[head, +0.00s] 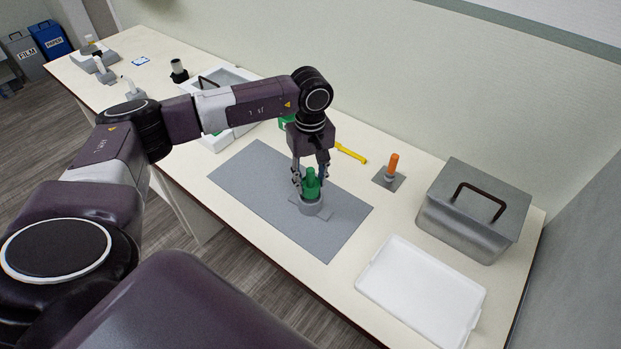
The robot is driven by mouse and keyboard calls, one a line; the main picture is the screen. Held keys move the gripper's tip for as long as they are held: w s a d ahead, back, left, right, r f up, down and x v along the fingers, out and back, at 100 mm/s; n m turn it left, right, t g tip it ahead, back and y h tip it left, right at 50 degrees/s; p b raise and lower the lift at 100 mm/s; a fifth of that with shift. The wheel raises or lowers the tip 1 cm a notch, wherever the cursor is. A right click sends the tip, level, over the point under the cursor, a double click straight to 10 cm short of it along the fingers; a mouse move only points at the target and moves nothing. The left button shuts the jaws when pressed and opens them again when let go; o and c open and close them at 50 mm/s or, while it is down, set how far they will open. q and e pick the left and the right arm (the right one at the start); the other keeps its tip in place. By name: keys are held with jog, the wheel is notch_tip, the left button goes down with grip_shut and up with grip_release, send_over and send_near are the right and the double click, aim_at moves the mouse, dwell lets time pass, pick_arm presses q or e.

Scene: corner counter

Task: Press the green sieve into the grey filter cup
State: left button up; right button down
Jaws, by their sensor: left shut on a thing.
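The green sieve (311,186) stands upright at the grey filter cup (311,208), its lower end inside or right at the cup's rim; how deep it sits cannot be told. The cup is on a small grey base on the grey mat (253,188), towards the mat's right part. My left gripper (310,184) comes down from above with its fingers on either side of the sieve and is shut on it. My right gripper is not in view.
A white tray (421,291) and a grey metal box with a handle (474,211) stand to the right. An orange-handled tool (391,166) stands on a small grey plate, with a yellow tool (350,153) behind the mat. White bins are behind my arm. The mat's left part is clear.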

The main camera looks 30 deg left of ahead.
aim_at(310, 183)
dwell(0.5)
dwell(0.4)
pick_arm(q)
jog(key=shift+b, duration=0.5)
dwell(0.7)
jog(key=shift+f+b, duration=1.6)
jog(key=shift+f, duration=0.1)
jog(key=o, duration=1)
jog(key=shift+c, duration=0.2)
notch_tip(310, 183, up, 12)
